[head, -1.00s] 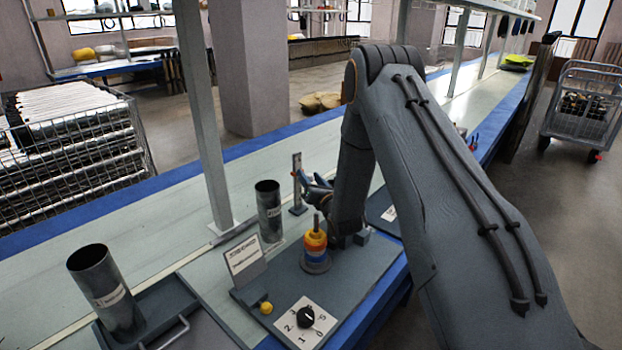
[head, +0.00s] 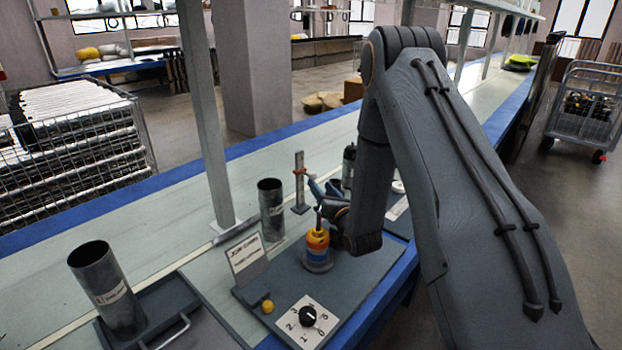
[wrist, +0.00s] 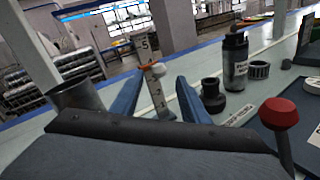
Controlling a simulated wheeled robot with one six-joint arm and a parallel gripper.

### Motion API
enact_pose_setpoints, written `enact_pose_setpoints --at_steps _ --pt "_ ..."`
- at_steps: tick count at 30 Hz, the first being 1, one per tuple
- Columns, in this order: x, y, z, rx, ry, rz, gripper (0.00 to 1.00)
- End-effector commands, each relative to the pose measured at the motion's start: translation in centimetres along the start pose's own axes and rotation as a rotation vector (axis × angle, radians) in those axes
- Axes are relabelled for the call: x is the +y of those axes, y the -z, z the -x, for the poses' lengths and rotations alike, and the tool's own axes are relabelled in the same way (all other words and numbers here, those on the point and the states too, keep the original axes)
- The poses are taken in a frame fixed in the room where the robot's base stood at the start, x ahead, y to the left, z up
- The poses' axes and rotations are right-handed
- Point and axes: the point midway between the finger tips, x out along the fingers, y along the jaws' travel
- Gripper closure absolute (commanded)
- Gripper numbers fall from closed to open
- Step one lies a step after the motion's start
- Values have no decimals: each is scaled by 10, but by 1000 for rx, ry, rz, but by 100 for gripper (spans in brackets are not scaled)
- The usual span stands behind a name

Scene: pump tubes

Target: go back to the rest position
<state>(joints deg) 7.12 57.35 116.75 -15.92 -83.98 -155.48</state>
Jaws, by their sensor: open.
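My gripper (head: 322,190) is open and empty, with two blue fingers. In the head view it is above and behind a post with stacked yellow, orange and blue rings (head: 317,248), partly hidden by my arm. The wrist view shows the two fingers (wrist: 157,98) apart with nothing between them. Beyond them stands an upright numbered gauge (wrist: 156,92) with an orange and white slider. The gauge also shows in the head view (head: 299,172). One grey tube (head: 271,212) stands upright behind the sign. Another grey tube (head: 105,290) leans slightly in the left tray.
A white sign (head: 246,256), a yellow knob (head: 267,306) and a numbered dial (head: 307,318) are on the grey board. A dark bottle (wrist: 235,62), a black fitting (wrist: 212,97) and a red knob (wrist: 278,112) are close right of my fingers. The left bench strip is mostly clear.

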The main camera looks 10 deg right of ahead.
Motion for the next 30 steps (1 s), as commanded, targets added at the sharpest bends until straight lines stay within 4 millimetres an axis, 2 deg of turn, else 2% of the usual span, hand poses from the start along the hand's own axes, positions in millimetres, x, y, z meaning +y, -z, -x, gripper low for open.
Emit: enact_pose_setpoints --at_steps 5,8,14,17,23,26,30 --pt "3 -6 0 63 44 -132 59" --pt "6 -10 5 134 110 -294 59" --pt "11 -18 34 267 348 -721 59" --pt "16 -20 60 302 504 -947 59" --pt "30 -26 130 279 870 -1377 59" --pt "41 -29 173 215 1073 -1575 59" --pt "59 -35 240 61 1372 -1811 59"
